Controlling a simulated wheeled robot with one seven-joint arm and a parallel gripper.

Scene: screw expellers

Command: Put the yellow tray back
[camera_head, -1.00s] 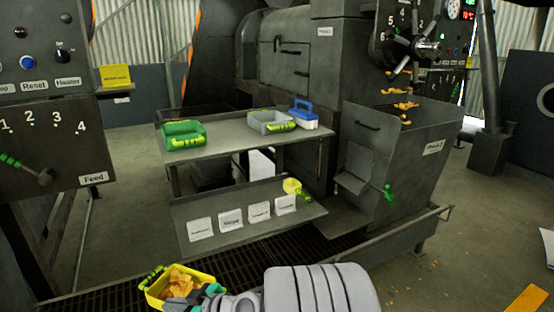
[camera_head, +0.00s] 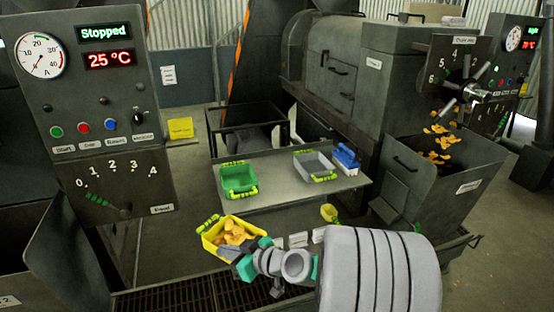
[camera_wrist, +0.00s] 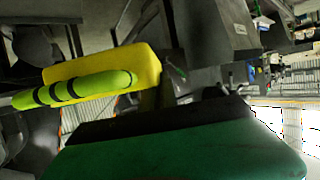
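The yellow tray (camera_head: 209,240) has lime-green handles and holds orange-tan pieces. It is in the air in front of the shelf's left part, slightly tilted. My gripper (camera_head: 253,252), with teal fingers, reaches in from the lower right and appears shut on the tray's near right side; the exact contact is partly hidden. In the wrist view a yellow tray wall (camera_wrist: 145,68) and its lime handle with black bands (camera_wrist: 75,88) show beyond a large green finger pad.
The upper shelf (camera_head: 275,201) bears a green tray (camera_head: 239,178), a grey tray (camera_head: 314,165) and a blue-and-white box (camera_head: 346,158). Bare shelf lies between the trays. White label cards (camera_head: 298,240) and a small yellow item (camera_head: 329,212) are lower. Control panels (camera_head: 95,90) stand left, a press hopper (camera_head: 440,170) right.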

